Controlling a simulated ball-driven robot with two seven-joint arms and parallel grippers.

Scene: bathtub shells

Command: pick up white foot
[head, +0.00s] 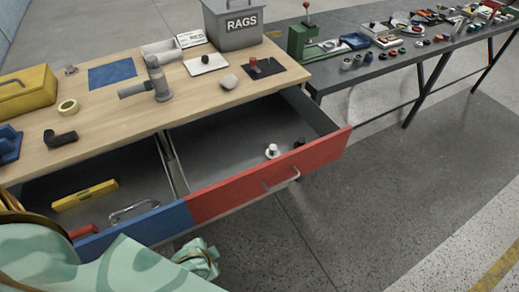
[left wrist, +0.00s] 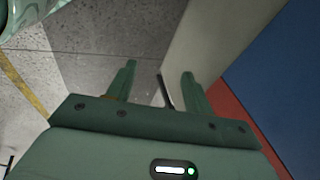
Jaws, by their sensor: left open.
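A small white foot (head: 272,151) stands on the floor of the open red-fronted drawer (head: 268,183), toward its front right. A similar small black piece (head: 299,142) lies just right of it. My left gripper shows in the left wrist view (left wrist: 159,82), with its two fingers apart and nothing between them. Blue and red panels lie to its right there, with grey floor beyond. The white foot does not show in the left wrist view. In the head view my mint-coloured arm fills the lower left, and the fingers cannot be made out. My right gripper is not in view.
A blue-fronted drawer (head: 140,228) is open to the left, holding a yellow level (head: 85,195). The wooden bench top (head: 120,105) above carries a grey rags bin (head: 234,25) and small parts. A dark table (head: 370,65) full of parts stands at right. Floor in front is clear.

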